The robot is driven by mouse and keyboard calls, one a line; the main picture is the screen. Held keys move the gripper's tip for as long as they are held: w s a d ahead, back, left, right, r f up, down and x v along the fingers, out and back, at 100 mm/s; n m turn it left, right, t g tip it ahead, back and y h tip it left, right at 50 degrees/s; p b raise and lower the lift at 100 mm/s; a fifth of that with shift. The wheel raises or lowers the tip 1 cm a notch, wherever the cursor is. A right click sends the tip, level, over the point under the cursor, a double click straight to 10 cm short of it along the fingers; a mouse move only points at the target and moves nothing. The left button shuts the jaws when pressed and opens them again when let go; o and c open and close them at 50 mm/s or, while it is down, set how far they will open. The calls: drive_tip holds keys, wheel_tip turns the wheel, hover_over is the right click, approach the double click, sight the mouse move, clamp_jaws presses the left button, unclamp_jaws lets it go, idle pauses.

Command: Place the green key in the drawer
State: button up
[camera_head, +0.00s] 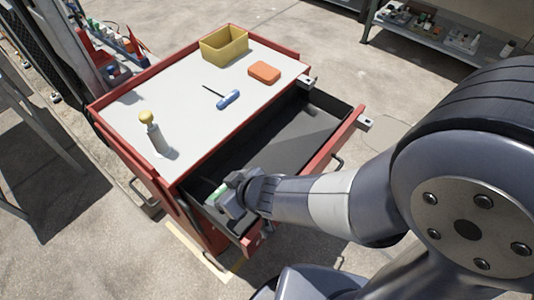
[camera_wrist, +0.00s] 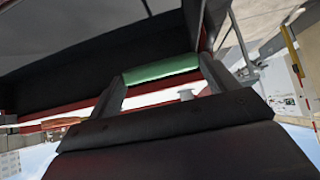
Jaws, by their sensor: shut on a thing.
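The green key (camera_head: 219,192) is a small green piece held between the fingers of my gripper (camera_head: 226,200). In the wrist view the green key (camera_wrist: 160,70) spans the gap between the two fingertips of my gripper (camera_wrist: 161,76). The open drawer (camera_head: 280,140) has a dark grey inside and a red front, and sticks out from the red cabinet. My gripper is at the drawer's near left end, by its front edge. I cannot tell how far the key is above the drawer floor.
The red cabinet's light top (camera_head: 190,105) bears a yellow bin (camera_head: 224,47), an orange box (camera_head: 264,72), a blue-handled screwdriver (camera_head: 228,99) and a bottle with a yellow cap (camera_head: 155,135). The drawer floor's middle and far right look empty. A shelf with parts (camera_head: 440,35) stands behind.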

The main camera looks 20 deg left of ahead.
drive_tip(key=w+d+p, duration=0.3)
drive_tip(key=w, duration=0.5)
drive_tip(key=w+d+p, duration=0.3)
drive_tip(key=w, duration=0.4)
drive_tip(key=shift+s+f+b, duration=0.15)
drive_tip(key=shift+f+b, duration=1.85)
drive_tip(key=shift+f, duration=1.45)
drive_tip(key=shift+f, duration=0.15)
drive_tip(key=o, duration=0.9)
